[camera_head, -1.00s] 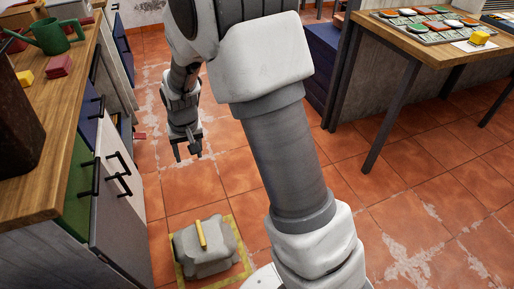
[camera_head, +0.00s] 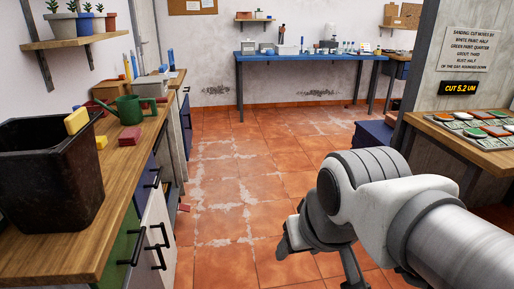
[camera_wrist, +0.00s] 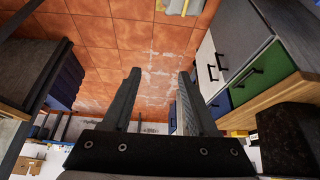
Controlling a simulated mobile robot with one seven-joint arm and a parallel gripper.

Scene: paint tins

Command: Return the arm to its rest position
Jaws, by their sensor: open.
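My gripper (camera_wrist: 158,80) shows in the wrist view with its two dark fingers spread apart. Nothing is between the fingers, and tiled floor shows beyond them. In the head view my arm reaches in from the lower right, folded over the floor.
At left a wooden counter (camera_head: 60,262) bears a black bin (camera_head: 50,175), a green watering can (camera_head: 129,109) and sponge-like blocks. A blue table (camera_head: 300,57) stands at the back. A table with paint samples (camera_head: 480,128) is at right. The middle floor (camera_head: 225,180) is clear.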

